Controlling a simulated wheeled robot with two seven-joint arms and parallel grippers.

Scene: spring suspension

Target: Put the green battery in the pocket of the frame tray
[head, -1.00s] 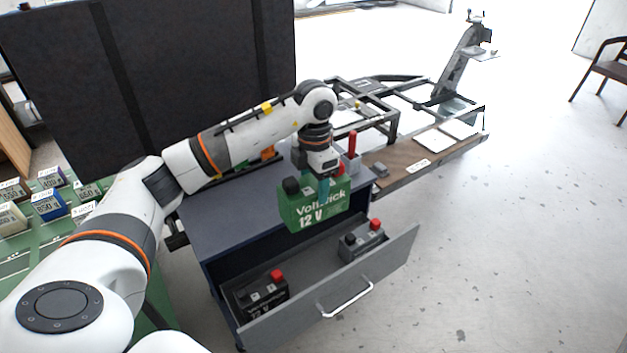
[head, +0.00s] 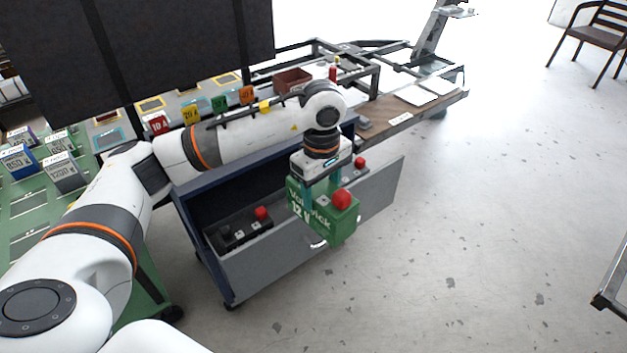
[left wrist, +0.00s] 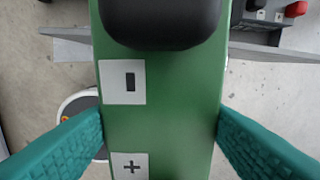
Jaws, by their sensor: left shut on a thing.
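My left gripper (head: 320,190) is shut on the green battery (head: 322,222), with its teal fingers on two opposite sides near the top. The battery is marked 12 V, has a red terminal cap, and hangs tilted in the air in front of the open drawer. In the left wrist view the green battery (left wrist: 165,100) fills the middle, with a black cap and minus and plus labels on top. The black chassis frame (head: 375,78) stands behind the cabinet. I cannot make out its tray pocket. My right gripper is not in view.
The open grey drawer (head: 265,262) of the dark blue cabinet holds a black battery (head: 236,228) and a grey one, partly hidden behind my gripper. Green racks with boxes stand left. The floor on the right is mostly clear.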

